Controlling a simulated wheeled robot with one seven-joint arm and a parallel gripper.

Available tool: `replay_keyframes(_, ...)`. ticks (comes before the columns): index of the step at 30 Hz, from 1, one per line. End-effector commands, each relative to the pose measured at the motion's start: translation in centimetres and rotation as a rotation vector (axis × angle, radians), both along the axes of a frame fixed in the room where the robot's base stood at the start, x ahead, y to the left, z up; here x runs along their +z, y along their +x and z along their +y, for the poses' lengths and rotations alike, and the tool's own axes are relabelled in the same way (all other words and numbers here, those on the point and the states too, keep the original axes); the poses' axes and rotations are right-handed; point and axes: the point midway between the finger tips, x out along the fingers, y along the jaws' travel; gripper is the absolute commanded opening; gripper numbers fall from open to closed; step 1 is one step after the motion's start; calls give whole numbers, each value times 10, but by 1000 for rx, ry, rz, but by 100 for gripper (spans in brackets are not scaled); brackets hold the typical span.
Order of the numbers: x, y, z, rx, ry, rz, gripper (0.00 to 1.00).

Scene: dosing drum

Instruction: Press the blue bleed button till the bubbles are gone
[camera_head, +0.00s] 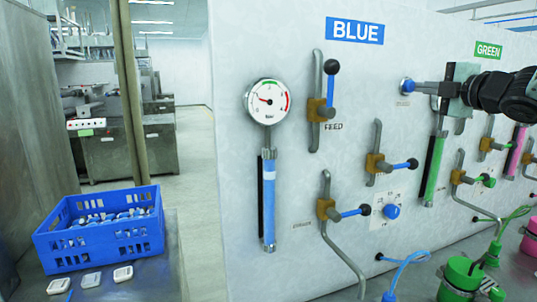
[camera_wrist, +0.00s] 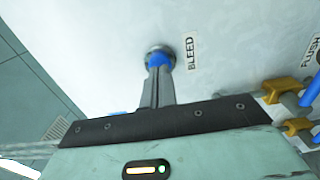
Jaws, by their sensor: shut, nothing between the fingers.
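The blue bleed button (camera_head: 407,86) sits in a round metal collar on the white panel, right of the black-knobbed feed lever. In the wrist view the button (camera_wrist: 161,55) is beside the BLEED label (camera_wrist: 191,52). My gripper (camera_head: 418,87) is shut and empty, its fingers pointing at the panel. In the wrist view the closed fingertips (camera_wrist: 158,72) meet or overlap the button's blue face; how far it is pressed in, I cannot tell. The sight tube (camera_head: 268,200) under the gauge holds blue liquid with a pale band near its top; bubbles are too small to make out.
A pressure gauge (camera_head: 267,100) is above the tube. A green tube (camera_head: 433,165) stands below my gripper. A blue crate (camera_head: 100,238) is at the lower left.

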Motion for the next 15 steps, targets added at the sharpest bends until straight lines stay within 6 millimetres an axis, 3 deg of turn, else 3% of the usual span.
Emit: replay_keyframes(15,0,14,6,1,1,0,0)
